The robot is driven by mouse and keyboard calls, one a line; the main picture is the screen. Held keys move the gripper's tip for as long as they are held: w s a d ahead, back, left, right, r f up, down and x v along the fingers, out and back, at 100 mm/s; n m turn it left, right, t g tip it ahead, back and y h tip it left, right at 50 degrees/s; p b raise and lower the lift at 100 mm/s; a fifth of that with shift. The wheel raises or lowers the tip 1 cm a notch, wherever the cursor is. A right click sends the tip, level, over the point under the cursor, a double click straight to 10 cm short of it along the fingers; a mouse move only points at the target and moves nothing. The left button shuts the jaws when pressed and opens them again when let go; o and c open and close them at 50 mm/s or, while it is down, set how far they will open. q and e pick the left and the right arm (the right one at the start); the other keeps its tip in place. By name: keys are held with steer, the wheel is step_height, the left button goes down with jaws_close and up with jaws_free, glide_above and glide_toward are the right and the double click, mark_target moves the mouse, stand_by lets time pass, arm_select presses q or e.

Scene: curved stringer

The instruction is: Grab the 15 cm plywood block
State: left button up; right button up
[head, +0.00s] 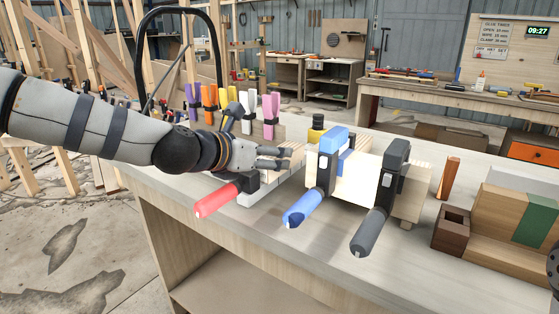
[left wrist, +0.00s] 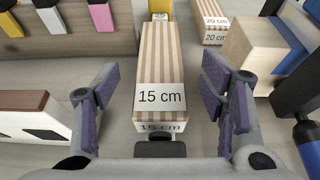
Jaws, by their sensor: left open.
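The plywood block labelled "15 cm" (left wrist: 160,60) is striped light and brown and lies lengthwise in the left wrist view. Its label shows on the top and on the near end. My left gripper (left wrist: 158,85) is open, with one purple-padded finger on each side of the block and a visible gap on both sides. In the head view my left gripper (head: 278,157) reaches in from the left low over the bench, and its fingers partly hide the block (head: 297,148).
A red-handled clamp (head: 217,200) lies close below my left gripper. Blue (head: 305,205) and black (head: 374,231) clamps hold a pale wood piece just right of it. Coloured clamps (head: 210,97) stand behind. A block labelled "20 cm" (left wrist: 211,24) lies farther back.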

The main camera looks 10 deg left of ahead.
arm_select(q)
steer(key=shift+w+d+f, duration=0.25)
steer(key=shift+w+f, duration=0.45)
steer(key=shift+f, duration=0.2)
steer(key=shift+w+d, duration=0.15)
steer(key=shift+w, duration=0.15)
steer(key=shift+r, duration=0.25)
steer(key=c, duration=1.4)
steer(key=shift+o, duration=0.2)
